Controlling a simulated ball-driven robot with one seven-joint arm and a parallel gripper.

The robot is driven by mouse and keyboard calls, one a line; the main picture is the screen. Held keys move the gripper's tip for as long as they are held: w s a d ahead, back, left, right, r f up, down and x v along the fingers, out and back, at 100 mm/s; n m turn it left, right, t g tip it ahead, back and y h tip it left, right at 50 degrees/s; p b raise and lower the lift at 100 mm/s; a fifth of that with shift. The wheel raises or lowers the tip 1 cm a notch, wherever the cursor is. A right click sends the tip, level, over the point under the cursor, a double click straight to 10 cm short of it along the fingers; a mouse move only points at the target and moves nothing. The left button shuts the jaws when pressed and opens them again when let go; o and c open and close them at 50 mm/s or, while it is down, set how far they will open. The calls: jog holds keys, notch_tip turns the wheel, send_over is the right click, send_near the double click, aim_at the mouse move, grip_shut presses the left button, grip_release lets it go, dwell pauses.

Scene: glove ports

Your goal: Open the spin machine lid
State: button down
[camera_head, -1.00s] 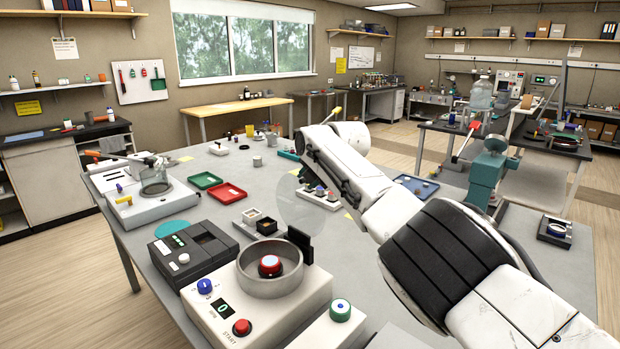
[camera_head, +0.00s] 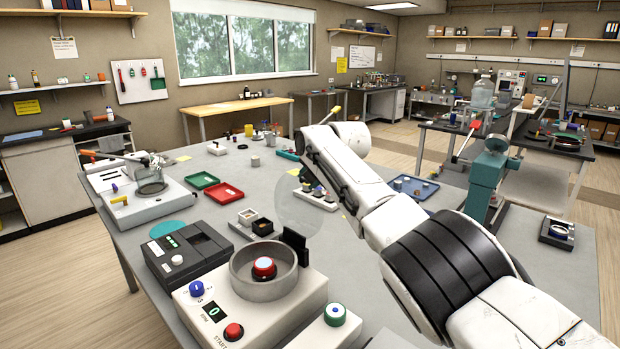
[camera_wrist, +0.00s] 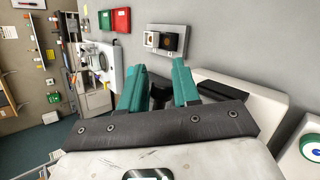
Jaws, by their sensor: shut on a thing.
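The spin machine (camera_head: 265,312) stands at the front of the table, a cream box with a grey round bowl (camera_head: 262,286) and a red-and-white hub inside. Its clear round lid (camera_head: 308,213) is raised and tilted up behind the bowl, above a black hinge block (camera_head: 295,246). The bowl is uncovered from above. In the wrist view my gripper (camera_wrist: 158,78) has its teal fingers closed around a small dark part, which I take to be on the lid. The clear lid is hard to make out there. In the head view my arm hides the fingertips.
A dark grey device (camera_head: 187,254) sits left of the machine. Red (camera_head: 224,193) and green (camera_head: 201,181) trays and small sample boxes (camera_head: 255,222) lie beyond it. A teal press (camera_head: 487,185) stands at the right.

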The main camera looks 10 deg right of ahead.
jog(key=shift+s+d+f, duration=0.15)
jog(key=shift+d+f, duration=0.15)
jog(key=shift+f, duration=0.4)
jog(key=c, duration=1)
grip_release()
jog(key=shift+d, duration=0.1)
jog(key=shift+r, duration=0.1)
jog(key=shift+a+r, duration=0.25)
jog(key=shift+a, duration=0.1)
jog(key=shift+a, duration=0.1)
jog(key=shift+s+a+r, duration=0.15)
jog(key=shift+a, duration=0.1)
jog(key=shift+d+b+v, duration=0.15)
jog(key=shift+b+v, duration=0.25)
jog(key=shift+v, duration=1.3)
jog(key=shift+d+b+v, duration=0.2)
jog(key=shift+b+v, duration=0.25)
jog(key=shift+v, duration=1.3)
jog(key=shift+d+b+v, duration=0.15)
jog(key=shift+b+v, duration=0.25)
jog(key=shift+v, duration=1.3)
